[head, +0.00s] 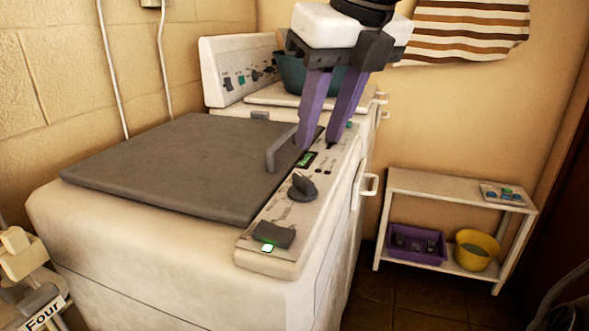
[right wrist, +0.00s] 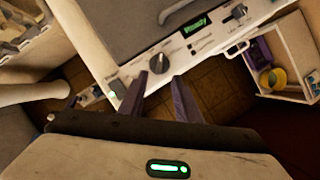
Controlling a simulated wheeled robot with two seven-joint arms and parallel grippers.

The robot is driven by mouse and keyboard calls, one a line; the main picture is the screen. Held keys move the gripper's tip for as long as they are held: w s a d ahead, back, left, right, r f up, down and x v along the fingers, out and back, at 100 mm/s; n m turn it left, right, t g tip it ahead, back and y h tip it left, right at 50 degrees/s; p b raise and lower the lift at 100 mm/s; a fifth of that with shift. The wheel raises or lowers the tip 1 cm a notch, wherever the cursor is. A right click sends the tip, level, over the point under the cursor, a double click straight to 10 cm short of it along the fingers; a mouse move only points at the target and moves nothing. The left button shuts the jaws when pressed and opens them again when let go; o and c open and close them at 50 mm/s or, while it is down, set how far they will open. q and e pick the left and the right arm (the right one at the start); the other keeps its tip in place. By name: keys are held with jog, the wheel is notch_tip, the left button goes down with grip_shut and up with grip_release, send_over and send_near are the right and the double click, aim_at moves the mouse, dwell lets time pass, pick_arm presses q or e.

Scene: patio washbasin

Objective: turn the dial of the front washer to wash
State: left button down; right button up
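The front washer (head: 130,245) is off-white with a dark grey lid (head: 180,160). Its control panel runs along the right side of the lid. The dark dial (head: 302,187) sits on this panel, between a green-lit display (head: 307,159) and a dark switch (head: 273,235). The dial also shows in the right wrist view (right wrist: 160,62); its printed marks are too small to read. My right gripper (head: 318,144) is open and empty, with purple fingers pointing down above the panel, apart from the dial. In the right wrist view its fingertips (right wrist: 157,80) lie just below the dial. My left gripper is not in view.
A second machine (head: 222,75) stands behind, with a teal tub (head: 292,75) on it. The lid's upright handle (head: 285,150) is close to my right fingers. A white shelf (head: 440,190) at right holds a purple tray (head: 400,256) and a yellow bucket (head: 485,240).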

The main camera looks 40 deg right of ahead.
aim_at(305, 179)
jog(key=x, duration=0.9)
jog(key=shift+a+f+b, duration=0.1)
jog(key=shift+f+b, duration=0.15)
jog(key=shift+b, duration=0.15)
grip_shut()
